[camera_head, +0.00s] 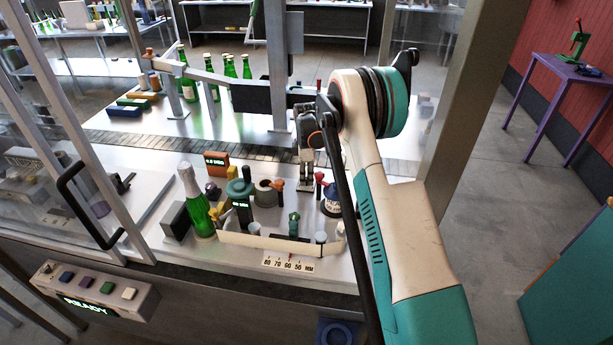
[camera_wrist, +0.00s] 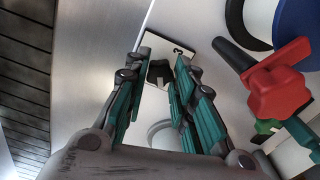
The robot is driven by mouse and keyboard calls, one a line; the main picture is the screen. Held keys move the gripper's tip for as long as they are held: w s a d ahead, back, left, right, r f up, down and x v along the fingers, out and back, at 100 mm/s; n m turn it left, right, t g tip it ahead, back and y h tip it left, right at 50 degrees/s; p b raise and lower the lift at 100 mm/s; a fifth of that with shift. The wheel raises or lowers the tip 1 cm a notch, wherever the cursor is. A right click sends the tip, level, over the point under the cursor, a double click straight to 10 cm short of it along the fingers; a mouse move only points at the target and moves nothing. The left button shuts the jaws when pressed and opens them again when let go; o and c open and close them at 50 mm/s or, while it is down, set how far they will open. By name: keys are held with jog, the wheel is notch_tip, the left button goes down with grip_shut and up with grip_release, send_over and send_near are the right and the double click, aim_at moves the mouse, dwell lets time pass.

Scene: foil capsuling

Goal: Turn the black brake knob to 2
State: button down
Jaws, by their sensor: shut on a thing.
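The black brake knob (camera_wrist: 158,72) is in the upper middle of the wrist view, on a pale plate (camera_wrist: 150,42) with a dark-edged label. I cannot tell which number the knob points to. In the head view my gripper (camera_head: 306,184) points down at the bench behind the fixtures; the knob cannot be made out there.
A red lobed knob (camera_wrist: 277,92) with a dark handle is right of my fingers in the wrist view. In the head view a green bottle (camera_head: 197,205), an orange display box (camera_head: 217,164) and a millimetre scale (camera_head: 289,265) crowd the bench. A glass door (camera_head: 60,130) stands at left.

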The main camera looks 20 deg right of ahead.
jog(key=shift+f+m, duration=0.1)
jog(key=shift+m, duration=0.2)
jog(key=m+b, duration=0.3)
jog(key=m, duration=0.1)
jog(key=shift+m+b, duration=0.3)
jog(key=m+b, duration=0.2)
jog(key=m, duration=0.4)
jog(key=shift+b, duration=0.4)
jog(key=m+b, duration=0.1)
jog(key=m, duration=0.5)
jog(key=shift+m+b, duration=0.35)
jog(key=shift+m, duration=0.05)
jog(key=m+b, duration=0.1)
jog(key=m, duration=0.4)
jog(key=shift+a+m, duration=0.1)
jog(key=shift+m, duration=0.2)
jog(key=c, duration=1.3)
grip_release()
jog(key=shift+c, duration=0.2)
